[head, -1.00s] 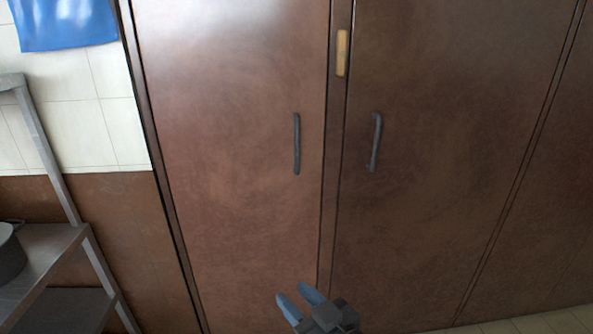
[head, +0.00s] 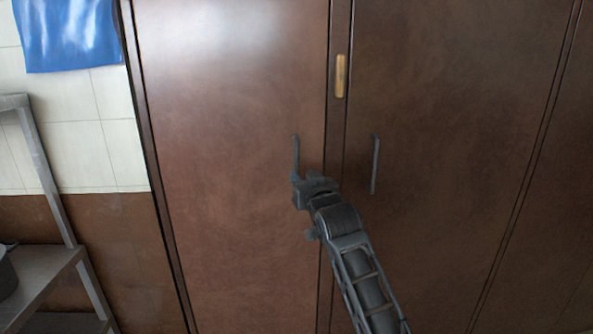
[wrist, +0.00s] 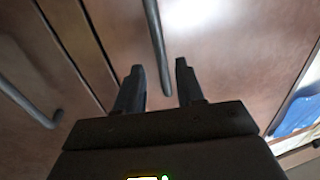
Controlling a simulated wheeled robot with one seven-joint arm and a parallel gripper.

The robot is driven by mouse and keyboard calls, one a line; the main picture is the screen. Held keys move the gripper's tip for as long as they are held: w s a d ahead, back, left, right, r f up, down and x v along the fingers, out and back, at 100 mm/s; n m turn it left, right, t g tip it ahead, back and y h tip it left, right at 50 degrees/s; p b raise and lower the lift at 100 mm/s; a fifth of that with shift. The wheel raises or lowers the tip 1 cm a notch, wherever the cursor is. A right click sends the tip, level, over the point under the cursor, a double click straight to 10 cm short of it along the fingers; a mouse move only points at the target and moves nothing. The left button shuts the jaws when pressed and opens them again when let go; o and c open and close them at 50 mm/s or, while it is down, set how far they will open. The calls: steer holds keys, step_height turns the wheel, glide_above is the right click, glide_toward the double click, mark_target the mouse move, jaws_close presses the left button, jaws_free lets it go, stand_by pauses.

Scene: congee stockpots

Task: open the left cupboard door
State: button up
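The left cupboard door (head: 215,120) is a closed brown panel with a dark vertical bar handle (head: 296,152) near its right edge. My gripper (head: 299,178) is at the lower part of that handle in the head view, covering its bottom end. In the wrist view my gripper (wrist: 159,75) is open, its two dark fingers apart. The left door's handle (wrist: 157,50) shows between and beyond the fingertips, its lower end reaching into the gap. I cannot tell whether either finger touches it.
The right cupboard door (head: 430,130) is closed, with its own handle (head: 375,165). A tan plate (head: 341,76) sits on the strip between the doors. A metal shelf rack (head: 45,170) stands at left, below a blue sheet (head: 68,35) on the tiled wall.

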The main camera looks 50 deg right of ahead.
mark_target(297, 170)
steer(key=x, duration=0.6)
steer(key=shift+w+d+p, duration=0.15)
steer(key=shift+w+p, duration=0.1)
steer(key=shift+p, duration=0.15)
steer(key=shift+c, duration=0.2)
jaws_close()
